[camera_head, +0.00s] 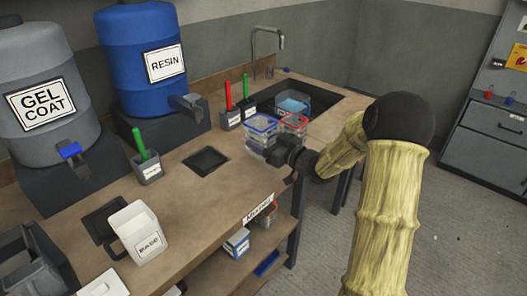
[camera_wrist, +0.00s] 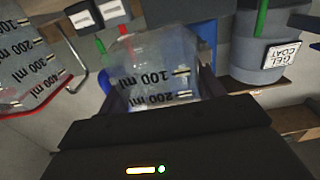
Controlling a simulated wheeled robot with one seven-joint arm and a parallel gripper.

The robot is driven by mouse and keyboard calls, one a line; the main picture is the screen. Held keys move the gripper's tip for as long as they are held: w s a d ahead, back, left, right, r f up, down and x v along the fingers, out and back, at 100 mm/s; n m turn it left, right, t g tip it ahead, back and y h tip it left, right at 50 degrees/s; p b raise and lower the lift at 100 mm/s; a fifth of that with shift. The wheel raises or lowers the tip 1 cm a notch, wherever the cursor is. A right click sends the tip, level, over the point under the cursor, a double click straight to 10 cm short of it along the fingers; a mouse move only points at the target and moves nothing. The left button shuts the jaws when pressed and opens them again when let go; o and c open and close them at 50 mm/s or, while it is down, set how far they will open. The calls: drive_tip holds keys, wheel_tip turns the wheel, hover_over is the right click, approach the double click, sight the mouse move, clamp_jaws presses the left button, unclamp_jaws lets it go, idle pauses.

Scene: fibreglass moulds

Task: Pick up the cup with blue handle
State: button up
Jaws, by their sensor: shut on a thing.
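The clear measuring cup with blue rim and handle (camera_head: 260,126) is at the right end of the bench, in front of the sink. My gripper (camera_head: 286,148) is at its right side, low, and partly hides it. In the wrist view my gripper (camera_wrist: 160,92) is shut on a clear cup (camera_wrist: 152,60) marked 100 ml and 200 ml, with blue parts showing at its edges. A clear cup with a red rim and handle (camera_head: 295,120) stands close behind the gripper; it also shows at the left of the wrist view (camera_wrist: 25,65). Whether the held cup touches the bench is unclear.
The sink (camera_head: 325,101) with a bluish container (camera_head: 291,104) lies behind the cups. Holders with red (camera_head: 228,95) and green (camera_head: 245,84) handles stand left of them. A resin barrel (camera_head: 145,45), gel coat barrel (camera_head: 38,95) and white base container (camera_head: 137,232) stand further left.

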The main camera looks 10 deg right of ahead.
sight(270, 134)
wheel_tip(270, 134, up, 3)
drive_tip(key=shift+r, duration=0.15)
idle(0.5)
wheel_tip(270, 134, up, 10)
drive_tip(key=p, duration=1)
